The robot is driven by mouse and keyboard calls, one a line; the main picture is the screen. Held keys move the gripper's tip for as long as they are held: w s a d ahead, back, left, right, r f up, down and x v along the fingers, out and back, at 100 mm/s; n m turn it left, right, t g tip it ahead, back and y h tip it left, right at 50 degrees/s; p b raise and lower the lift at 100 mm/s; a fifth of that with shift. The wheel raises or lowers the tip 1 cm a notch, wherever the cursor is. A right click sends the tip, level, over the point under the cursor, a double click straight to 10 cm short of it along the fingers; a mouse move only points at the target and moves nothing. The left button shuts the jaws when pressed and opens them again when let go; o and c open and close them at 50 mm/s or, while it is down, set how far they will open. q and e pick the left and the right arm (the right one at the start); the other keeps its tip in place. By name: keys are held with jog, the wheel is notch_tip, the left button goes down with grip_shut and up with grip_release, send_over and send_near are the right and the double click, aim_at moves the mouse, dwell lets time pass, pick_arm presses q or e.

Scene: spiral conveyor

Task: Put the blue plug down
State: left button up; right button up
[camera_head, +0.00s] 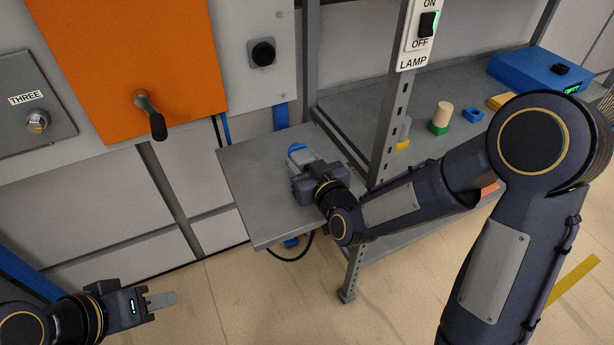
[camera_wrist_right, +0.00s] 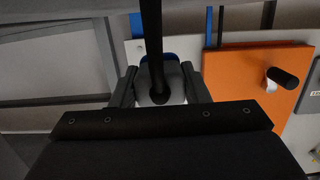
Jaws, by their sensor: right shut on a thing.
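The blue plug (camera_head: 297,148) is over the small grey shelf (camera_head: 262,215) in the head view, at the fingertips of my right gripper (camera_head: 301,160). In the right wrist view the plug (camera_wrist_right: 150,57) shows as a blue edge with a pale grey part between the two fingers (camera_wrist_right: 160,85). A black cable (camera_wrist_right: 153,35) crosses in front of it. The right gripper is shut on the plug. I cannot tell whether the plug touches the shelf. My left gripper (camera_head: 160,300) is at the lower left, away from the shelf; its finger spacing cannot be made out.
A black round socket (camera_head: 262,52) is on the wall panel above the shelf. An orange door (camera_head: 120,50) with a dark handle (camera_head: 150,115) is to the left. A rack upright (camera_head: 390,120) stands close right of the shelf. The shelf's left and front parts are clear.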

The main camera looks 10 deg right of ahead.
jog(key=shift+w+d+f, duration=0.3)
jog(key=shift+w+f, duration=0.1)
jog(key=shift+f, duration=0.15)
jog(key=shift+w+d+f+b, duration=0.15)
jog(key=shift+f+b, duration=0.35)
jog(key=shift+f, duration=1.3)
jog(key=shift+f, duration=0.15)
jog(key=o, duration=1.1)
